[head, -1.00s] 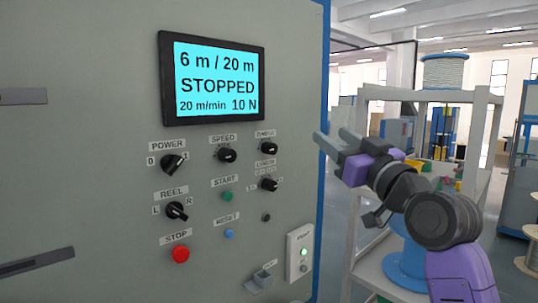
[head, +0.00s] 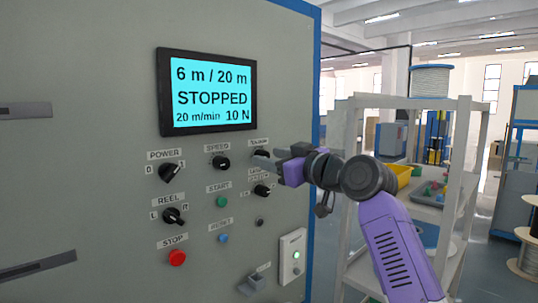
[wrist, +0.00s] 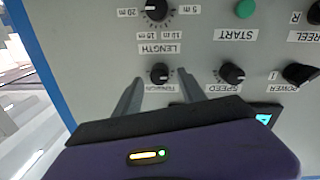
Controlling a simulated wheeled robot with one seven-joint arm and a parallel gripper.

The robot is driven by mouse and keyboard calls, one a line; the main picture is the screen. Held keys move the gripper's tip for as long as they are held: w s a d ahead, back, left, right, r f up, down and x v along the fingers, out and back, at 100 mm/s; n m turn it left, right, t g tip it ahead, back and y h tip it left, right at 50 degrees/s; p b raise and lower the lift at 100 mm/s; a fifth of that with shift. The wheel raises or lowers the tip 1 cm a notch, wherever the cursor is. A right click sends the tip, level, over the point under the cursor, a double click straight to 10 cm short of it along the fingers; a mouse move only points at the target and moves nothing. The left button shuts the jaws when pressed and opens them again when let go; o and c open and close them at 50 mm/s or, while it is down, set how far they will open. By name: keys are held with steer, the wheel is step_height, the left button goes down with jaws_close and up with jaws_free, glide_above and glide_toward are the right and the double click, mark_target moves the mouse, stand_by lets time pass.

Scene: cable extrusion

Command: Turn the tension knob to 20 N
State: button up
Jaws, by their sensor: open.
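In the head view the knob (head: 261,153) is at the upper right of the control group, partly hidden by my gripper (head: 277,160). My gripper (wrist: 160,78) is open, with one finger on each side of the knob in the wrist view. I cannot tell whether the fingers touch it. The screen (head: 210,92) reads 6 m / 20 m, STOPPED, 20 m/min and 10 N.
The length knob (head: 262,191) is just below, and the speed knob (head: 220,163) is to the left. The green start button (head: 222,201), blue reset button (head: 223,238) and red stop button (head: 177,257) sit lower on the panel. A white-framed shelf (head: 455,200) stands at the right.

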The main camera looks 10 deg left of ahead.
steer(key=shift+w+a, duration=0.35)
steer(key=shift+a, duration=0.1)
jaws_close()
steer(key=shift+m+p, duration=0.3)
steer(key=m+p, duration=0.3)
steer(key=m, duration=0.1)
steer(key=shift+r, duration=0.2)
steer(key=m+p, duration=0.2)
steer(key=m, duration=0.1)
steer(key=shift+w+m+p, duration=0.1)
steer(key=shift+m+p, duration=0.2)
steer(key=shift+p, duration=0.1)
steer(key=shift+d+f+m+g+p, duration=0.15)
steer(key=shift+m+g+p, duration=0.15)
steer(key=shift+m+p, duration=1)
steer(key=shift+m, duration=0.4)
